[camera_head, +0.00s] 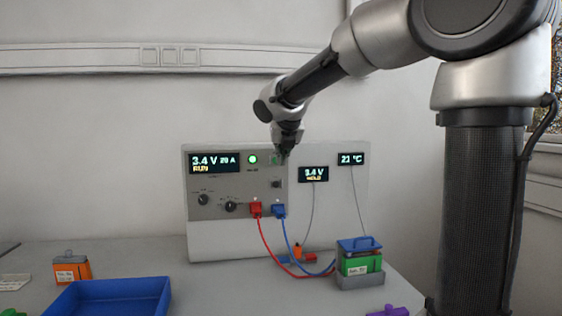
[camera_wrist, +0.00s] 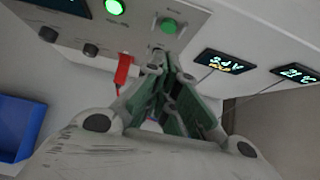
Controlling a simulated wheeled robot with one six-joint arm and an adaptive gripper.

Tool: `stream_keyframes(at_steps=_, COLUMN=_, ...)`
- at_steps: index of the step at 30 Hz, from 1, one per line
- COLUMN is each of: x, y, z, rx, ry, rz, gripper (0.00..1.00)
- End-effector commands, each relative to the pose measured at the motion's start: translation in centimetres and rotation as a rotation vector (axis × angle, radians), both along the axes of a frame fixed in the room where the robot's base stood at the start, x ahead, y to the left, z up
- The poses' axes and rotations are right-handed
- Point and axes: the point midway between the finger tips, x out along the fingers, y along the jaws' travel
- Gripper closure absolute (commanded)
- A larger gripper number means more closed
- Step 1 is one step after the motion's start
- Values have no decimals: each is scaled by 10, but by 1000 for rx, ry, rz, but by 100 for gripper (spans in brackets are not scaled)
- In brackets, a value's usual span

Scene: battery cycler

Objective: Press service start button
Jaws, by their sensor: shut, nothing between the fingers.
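The battery cycler (camera_head: 222,187) stands against the wall, its display reading 3.4 V and 20 A. A lit green lamp (camera_head: 252,159) sits right of the display and also shows in the wrist view (camera_wrist: 115,7). A green round button (camera_wrist: 168,25) is on the panel right of the lamp in the wrist view. My gripper (camera_head: 284,153) is shut and empty, its fingertips in front of the panel by this button. In the head view the gripper mostly hides the button. I cannot tell whether the fingertips touch it.
Red (camera_head: 255,209) and blue (camera_head: 278,210) plugs with cables leave the panel below my gripper. A green battery (camera_head: 361,262) sits in a grey holder at right. A blue tray (camera_head: 110,298) and an orange battery (camera_head: 73,268) are at left. Two small displays (camera_head: 314,174) (camera_head: 351,159) hang at right.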

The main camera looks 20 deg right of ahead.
Motion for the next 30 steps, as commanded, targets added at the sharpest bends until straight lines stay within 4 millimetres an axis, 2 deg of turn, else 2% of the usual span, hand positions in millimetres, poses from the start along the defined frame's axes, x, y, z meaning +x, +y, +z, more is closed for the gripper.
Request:
stream_keyframes(at_steps=6, x=-25, y=5, z=26, rx=0, ry=-3, rz=2, gripper=100)
stream_keyframes(at_steps=12, x=-42, y=7, z=42, rx=1, ry=-1, rz=1, gripper=100)
stream_keyframes(at_steps=30, x=-45, y=7, z=46, rx=-1, ry=1, rz=1, gripper=100)
